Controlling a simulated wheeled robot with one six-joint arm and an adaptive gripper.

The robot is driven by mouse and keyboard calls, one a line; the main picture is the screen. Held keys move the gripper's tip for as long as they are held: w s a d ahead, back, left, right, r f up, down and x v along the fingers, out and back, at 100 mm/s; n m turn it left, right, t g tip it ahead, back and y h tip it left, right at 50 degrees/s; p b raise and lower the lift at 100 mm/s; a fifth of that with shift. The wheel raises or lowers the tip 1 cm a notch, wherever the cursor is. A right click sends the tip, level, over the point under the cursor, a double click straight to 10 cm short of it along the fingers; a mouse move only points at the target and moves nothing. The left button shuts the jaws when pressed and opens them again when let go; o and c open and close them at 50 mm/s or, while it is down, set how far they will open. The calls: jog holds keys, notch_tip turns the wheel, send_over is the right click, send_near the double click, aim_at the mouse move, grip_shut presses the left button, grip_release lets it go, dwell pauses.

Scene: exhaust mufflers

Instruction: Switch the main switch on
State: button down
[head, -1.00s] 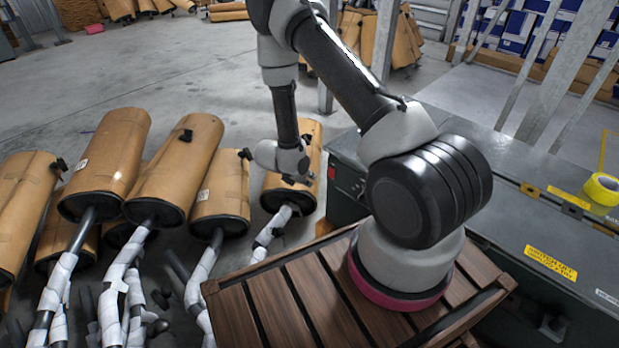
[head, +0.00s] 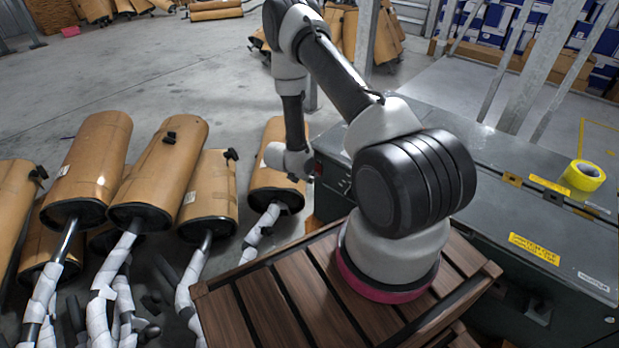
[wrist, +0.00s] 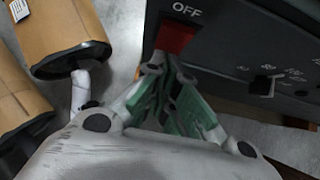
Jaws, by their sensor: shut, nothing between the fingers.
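A red switch (wrist: 176,37) sits on the dark front panel (wrist: 232,38) of a cabinet in the wrist view, under a white "OFF" label. My gripper (wrist: 166,66) is shut and empty, its fingertips just below the red switch and overlapping its lower edge in the picture. I cannot tell whether they touch it. In the head view my gripper (head: 306,176) is at the left end of the dark green cabinet (head: 400,118). The red switch cannot be made out clearly there. A smaller black knob (wrist: 264,84) with white markings is to the right on the panel.
Mufflers in brown wrap (head: 160,172) stand close together left of the cabinet, one (head: 272,160) right beside my gripper. Yellow tape (head: 583,176) lies on the cabinet top. A wooden slatted platform (head: 250,305) is under my arm's base. Open floor lies behind the mufflers.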

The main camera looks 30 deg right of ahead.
jog(key=shift+w+d+f, duration=0.15)
jog(key=shift+d, duration=0.1)
jog(key=shift+r, duration=0.85)
